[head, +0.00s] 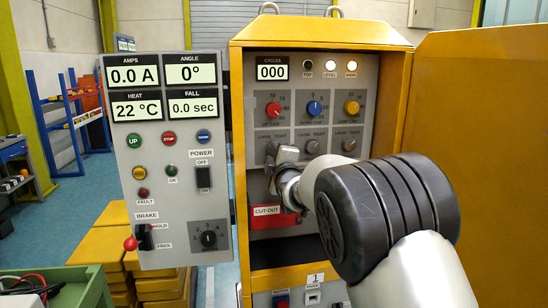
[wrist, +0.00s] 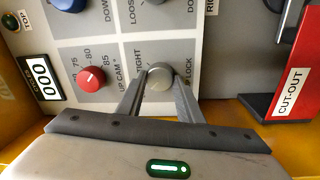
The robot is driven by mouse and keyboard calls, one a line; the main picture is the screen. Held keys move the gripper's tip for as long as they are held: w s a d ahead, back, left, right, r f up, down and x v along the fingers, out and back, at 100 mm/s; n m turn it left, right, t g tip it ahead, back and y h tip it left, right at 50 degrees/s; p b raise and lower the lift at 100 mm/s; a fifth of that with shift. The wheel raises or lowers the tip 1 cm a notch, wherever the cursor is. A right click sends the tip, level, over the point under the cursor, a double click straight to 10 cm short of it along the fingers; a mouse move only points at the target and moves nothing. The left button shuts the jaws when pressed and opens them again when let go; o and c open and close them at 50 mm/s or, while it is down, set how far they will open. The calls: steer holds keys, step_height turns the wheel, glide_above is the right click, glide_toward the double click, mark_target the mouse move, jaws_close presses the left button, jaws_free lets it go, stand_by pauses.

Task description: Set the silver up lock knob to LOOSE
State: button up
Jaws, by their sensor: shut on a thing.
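The silver up lock knob (wrist: 160,75) sits on the grey panel next to the red up cam knob (wrist: 90,78) in the wrist view. My gripper (wrist: 159,84) is shut on it, one finger on each side. Its TIGHT label (wrist: 138,60) shows beside it; its LOOSE label is hidden behind my gripper. I cannot make out a pointer mark on the knob. In the head view my gripper (head: 286,160) reaches the panel below the red knob (head: 274,112) and covers the up lock knob.
Two more silver knobs, the middle one (head: 312,146) and the right one (head: 349,144), stand to the right. The red CUT-OUT part (head: 266,211) is just below my gripper. The open yellow door (head: 485,120) stands at the right; a control panel (head: 180,230) hangs at the left.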

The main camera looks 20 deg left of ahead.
steer(key=shift+d, duration=0.1)
stand_by(0.3)
steer(key=o, duration=1.1)
steer(key=shift+c, duration=0.2)
steer(key=shift+s, duration=0.1)
steer(key=v, duration=1.7)
steer(key=shift+p, duration=0.45)
steer(key=shift+s, duration=0.1)
